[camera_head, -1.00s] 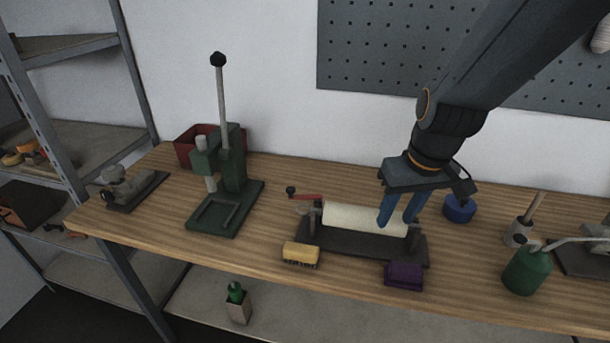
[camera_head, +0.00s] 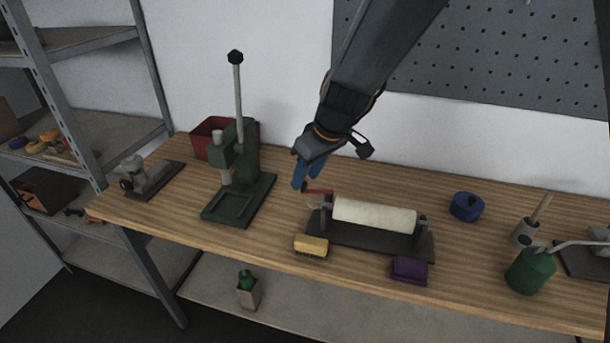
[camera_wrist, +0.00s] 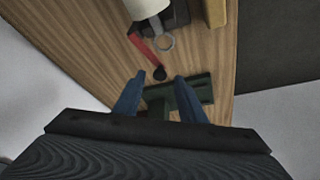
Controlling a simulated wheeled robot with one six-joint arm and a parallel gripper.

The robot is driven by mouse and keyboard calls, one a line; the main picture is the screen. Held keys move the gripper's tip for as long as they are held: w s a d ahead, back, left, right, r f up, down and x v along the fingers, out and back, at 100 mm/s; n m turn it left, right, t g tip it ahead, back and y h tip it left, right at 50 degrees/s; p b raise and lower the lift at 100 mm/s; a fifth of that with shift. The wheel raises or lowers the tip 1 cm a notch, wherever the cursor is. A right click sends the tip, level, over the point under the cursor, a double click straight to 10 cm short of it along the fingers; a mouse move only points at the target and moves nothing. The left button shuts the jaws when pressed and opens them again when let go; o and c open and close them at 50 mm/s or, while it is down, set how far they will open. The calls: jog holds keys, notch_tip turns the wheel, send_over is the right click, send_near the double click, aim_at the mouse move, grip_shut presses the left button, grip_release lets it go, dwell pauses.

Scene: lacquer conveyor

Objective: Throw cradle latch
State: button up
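The cradle (camera_head: 345,238) is a dark base holding a white roller (camera_head: 375,214) near the middle of the bench. Its latch is a red lever (camera_head: 319,192) at the cradle's left end, lying roughly level and pointing left. In the wrist view, the red lever (camera_wrist: 144,44) ends in a black knob (camera_wrist: 159,73), with a grey ring beside the lever. My gripper (camera_head: 304,184) is at the lever's free end, its blue fingers hiding the knob in the head view. In the wrist view, my gripper (camera_wrist: 159,79) is open, with the knob between or just beyond the fingertips; contact cannot be told.
A green press (camera_head: 240,185) with a tall lever stands left of my gripper. A blue round item (camera_head: 466,206) and a green can (camera_head: 530,271) are to the right.

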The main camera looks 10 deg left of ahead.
jog(key=shift+w+a+f, duration=0.15)
jog(key=shift+a+f, duration=0.05)
jog(key=shift+f, duration=0.4)
grip_shut()
